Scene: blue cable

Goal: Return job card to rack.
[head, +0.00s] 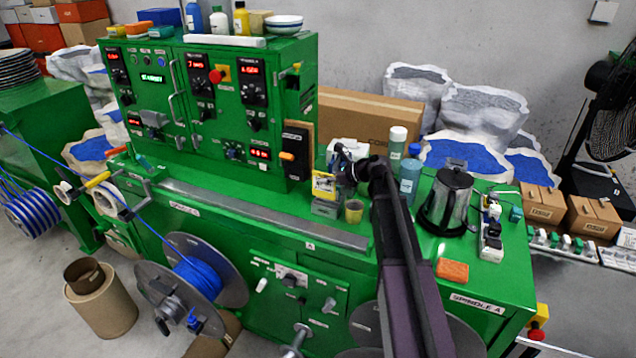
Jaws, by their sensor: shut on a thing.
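A yellow-edged card (323,186), which looks like the job card, stands upright above the green bench top. My gripper (338,174) reaches in from the right and is shut on the card at its right side. The fingertips are small and partly hidden. Just below the card is a small grey-green box (325,209); I cannot tell whether they touch. I cannot tell whether the panel or the box is the rack.
A tan cup (354,211) stands close to the right of the box. Bottles (410,172), a kettle (447,203) and an orange block (452,271) are farther right. A grey rail (260,215) runs along the bench front. A blue cable spool (195,275) hangs below.

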